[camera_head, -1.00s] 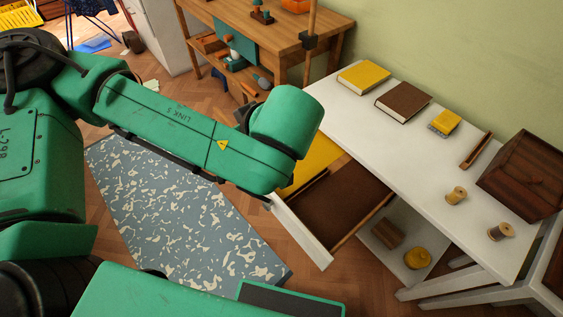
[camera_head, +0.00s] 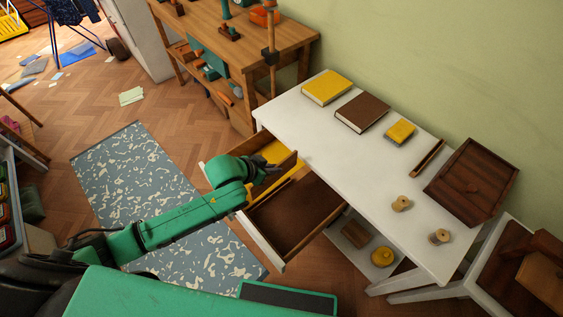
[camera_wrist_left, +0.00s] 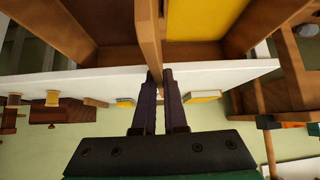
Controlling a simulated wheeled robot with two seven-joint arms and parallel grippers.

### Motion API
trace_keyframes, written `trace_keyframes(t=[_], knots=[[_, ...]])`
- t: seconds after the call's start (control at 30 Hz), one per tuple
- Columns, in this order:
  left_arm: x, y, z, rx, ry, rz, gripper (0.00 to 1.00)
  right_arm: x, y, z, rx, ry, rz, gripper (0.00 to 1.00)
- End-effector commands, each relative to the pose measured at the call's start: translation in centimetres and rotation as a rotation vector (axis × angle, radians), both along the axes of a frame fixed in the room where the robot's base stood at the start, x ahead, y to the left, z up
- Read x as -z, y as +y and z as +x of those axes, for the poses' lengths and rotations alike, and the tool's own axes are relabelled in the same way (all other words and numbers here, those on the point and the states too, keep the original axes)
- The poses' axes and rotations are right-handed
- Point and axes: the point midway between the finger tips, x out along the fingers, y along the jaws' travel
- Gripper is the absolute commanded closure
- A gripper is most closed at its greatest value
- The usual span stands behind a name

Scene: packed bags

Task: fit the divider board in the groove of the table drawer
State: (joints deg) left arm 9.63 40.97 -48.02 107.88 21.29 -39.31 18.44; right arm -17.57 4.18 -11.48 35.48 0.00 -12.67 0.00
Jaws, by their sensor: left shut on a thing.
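The table drawer (camera_head: 272,246) is pulled out from the white table (camera_head: 345,160); its floor shows a brown part and a yellow part. My left gripper (camera_head: 272,165) is over the drawer, between these parts. In the left wrist view, my left gripper (camera_wrist_left: 158,85) is shut on the divider board (camera_wrist_left: 149,38), a thin wooden board. The board stands on edge between the brown side and the yellow side (camera_wrist_left: 202,22). The groove is hidden, so I cannot tell whether the board sits in it. My right gripper is not in view.
A wooden workbench (camera_head: 290,38) stands behind. A speckled rug (camera_head: 125,170) lies in front.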

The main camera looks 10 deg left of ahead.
Motion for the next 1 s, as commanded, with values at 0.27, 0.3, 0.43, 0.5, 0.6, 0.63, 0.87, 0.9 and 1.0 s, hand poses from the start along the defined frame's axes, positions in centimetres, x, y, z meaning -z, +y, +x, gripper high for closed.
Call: trace_keyframes(t=[0.27,0.3,0.43,0.5,0.6,0.63,0.87,0.9,1.0], knots=[[2.0,2.9,-0.8,0.064,-0.005,0.0,1.0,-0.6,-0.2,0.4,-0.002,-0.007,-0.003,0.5],[2.0,2.8,-0.8,0.064,-0.005,0.0,1.0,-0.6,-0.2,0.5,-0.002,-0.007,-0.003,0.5],[2.0,2.8,-0.8,0.064,-0.005,0.0,1.0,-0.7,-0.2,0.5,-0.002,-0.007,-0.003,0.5],[1.9,2.8,-0.9,0.064,-0.008,-0.003,1.0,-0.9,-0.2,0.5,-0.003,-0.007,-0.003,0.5],[2.2,2.8,-1.0,0.064,-0.018,-0.011,1.0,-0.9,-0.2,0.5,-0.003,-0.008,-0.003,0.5],[2.6,2.8,-1.0,0.065,-0.019,-0.01,1.0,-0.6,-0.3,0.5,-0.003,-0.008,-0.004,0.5],[5.4,2.8,-1.0,0.064,-0.017,-0.01,1.0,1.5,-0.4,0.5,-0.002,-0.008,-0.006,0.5],[5.9,2.8,-0.9,0.064,-0.017,-0.01,1.0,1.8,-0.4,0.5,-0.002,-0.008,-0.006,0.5],[7.0,2.8,-0.9,0.064,-0.018,-0.009,1.0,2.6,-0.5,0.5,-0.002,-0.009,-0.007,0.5]])
